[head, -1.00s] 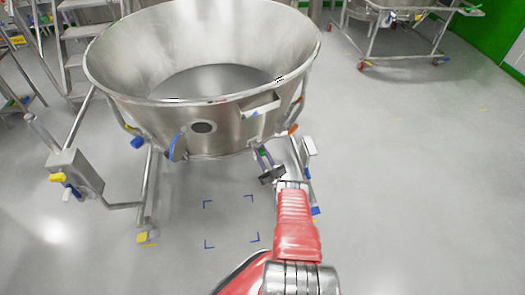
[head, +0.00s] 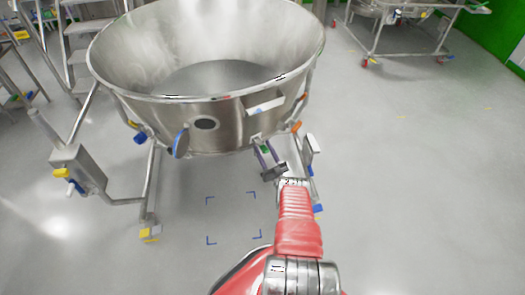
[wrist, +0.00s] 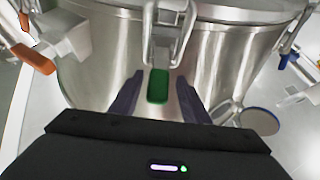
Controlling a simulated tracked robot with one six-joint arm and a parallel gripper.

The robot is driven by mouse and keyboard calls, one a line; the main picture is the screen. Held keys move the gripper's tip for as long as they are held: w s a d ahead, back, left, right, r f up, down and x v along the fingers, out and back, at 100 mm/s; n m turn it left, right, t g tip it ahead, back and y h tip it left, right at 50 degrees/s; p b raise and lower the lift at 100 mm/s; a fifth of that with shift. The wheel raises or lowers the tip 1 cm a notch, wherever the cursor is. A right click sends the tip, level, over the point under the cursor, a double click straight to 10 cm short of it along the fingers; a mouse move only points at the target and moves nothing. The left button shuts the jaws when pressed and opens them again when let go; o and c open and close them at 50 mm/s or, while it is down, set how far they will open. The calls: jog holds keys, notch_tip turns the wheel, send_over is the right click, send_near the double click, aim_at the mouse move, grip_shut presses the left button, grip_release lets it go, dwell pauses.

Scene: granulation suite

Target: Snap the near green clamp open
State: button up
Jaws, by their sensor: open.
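The near green clamp (wrist: 157,86) shows in the wrist view as a green grip hanging below a metal bail on the wall of the large steel bowl (wrist: 222,60). In the head view the clamp is a small green spot (head: 265,149) under the bowl's rim, partly hidden by my fingers. My gripper (wrist: 158,98) is open, with one dark purple finger on each side of the green grip. Gaps show between the grip and both fingers. I cannot tell how deep the fingers reach around it.
An orange handle (wrist: 34,59) is at the left in the wrist view. A steel box on the frame (head: 78,170) stands at left.

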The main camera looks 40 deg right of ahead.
jog(key=shift+r, duration=0.2)
jog(key=shift+r, duration=4.75)
jog(key=shift+c, duration=0.4)
jog(key=shift+c, duration=0.8)
jog(key=shift+d+r+g, duration=0.15)
jog(key=shift+d+g, duration=0.25)
jog(key=c, duration=0.3)
jog(key=shift+s+d+r+g, duration=0.1)
jog(key=shift+s+d+g, duration=0.15)
jog(key=shift+d+g, duration=0.45)
jog(key=c, duration=0.3)
jog(key=shift+s+d+g, duration=0.15)
jog(key=shift+s+g, duration=0.5)
jog(key=shift+g, duration=0.25)
grip_shut()
jog(key=s+a+g+y, duration=0.2)
jog(key=s+a+g, duration=0.2)
jog(key=s, duration=0.6)
jog(key=shift+s+a+r+g, duration=0.2)
jog(key=shift+a+g, duration=0.1)
jog(key=shift+g, duration=0.7)
